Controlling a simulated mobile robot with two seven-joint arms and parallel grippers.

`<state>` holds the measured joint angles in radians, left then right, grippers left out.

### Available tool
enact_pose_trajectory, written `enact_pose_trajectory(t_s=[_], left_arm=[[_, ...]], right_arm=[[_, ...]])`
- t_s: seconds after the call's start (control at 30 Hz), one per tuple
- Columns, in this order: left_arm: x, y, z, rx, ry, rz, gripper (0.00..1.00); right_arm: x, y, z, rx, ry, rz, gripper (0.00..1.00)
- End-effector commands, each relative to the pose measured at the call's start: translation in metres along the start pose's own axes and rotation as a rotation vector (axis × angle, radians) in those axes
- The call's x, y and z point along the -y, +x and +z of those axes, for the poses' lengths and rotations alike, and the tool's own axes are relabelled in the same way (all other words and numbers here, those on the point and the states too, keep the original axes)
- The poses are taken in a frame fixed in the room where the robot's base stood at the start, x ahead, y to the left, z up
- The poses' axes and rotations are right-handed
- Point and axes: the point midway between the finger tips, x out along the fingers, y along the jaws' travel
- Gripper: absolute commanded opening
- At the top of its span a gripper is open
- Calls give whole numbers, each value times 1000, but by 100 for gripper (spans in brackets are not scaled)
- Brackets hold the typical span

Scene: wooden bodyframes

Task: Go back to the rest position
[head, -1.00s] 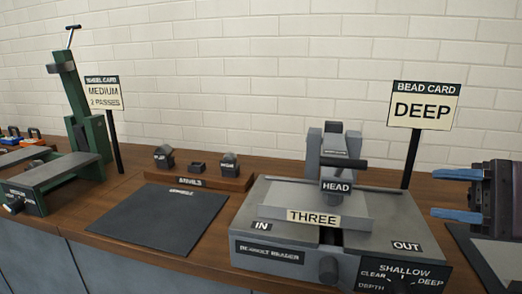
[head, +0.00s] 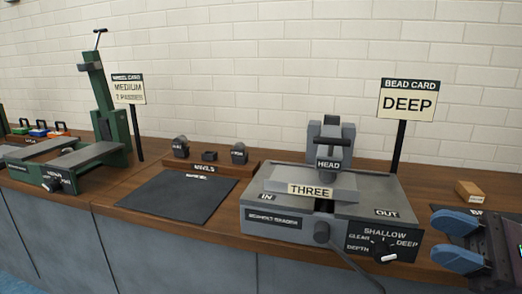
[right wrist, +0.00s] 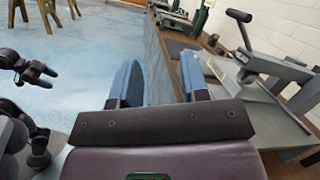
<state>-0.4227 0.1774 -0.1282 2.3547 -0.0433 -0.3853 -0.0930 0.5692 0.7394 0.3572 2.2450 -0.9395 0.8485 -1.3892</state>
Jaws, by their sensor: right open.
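My right gripper (head: 457,241) is at the right edge of the head view, its two blue fingers apart and nothing between them. It is over the bench front, right of the grey bead machine (head: 285,224), and apart from it. In the right wrist view the right gripper (right wrist: 160,82) points along the bench front, with blue floor to its left and the machine to its right. My left gripper does not show in the head view.
The wooden bench (head: 125,198) carries a dark mat (head: 180,195), an anvils rack (head: 215,168), a green wheel machine (head: 105,105) and a small tan block (head: 469,191). The bead card (head: 407,99) reads DEEP. Wooden legs (right wrist: 50,12) stand on the open floor.

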Motion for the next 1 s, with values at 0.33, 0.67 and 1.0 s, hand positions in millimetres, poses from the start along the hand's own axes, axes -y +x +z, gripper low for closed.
enact_pose_trajectory(t_s=[0.33, 0.67, 1.0], left_arm=[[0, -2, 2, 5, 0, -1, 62], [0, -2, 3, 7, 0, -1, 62], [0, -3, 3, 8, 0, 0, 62]], right_arm=[[-58, -48, -76, 237, 993, -435, 41], [-157, -120, -157, 598, 1917, -1012, 41], [-299, -172, -196, -1087, -2405, 1584, 41]])
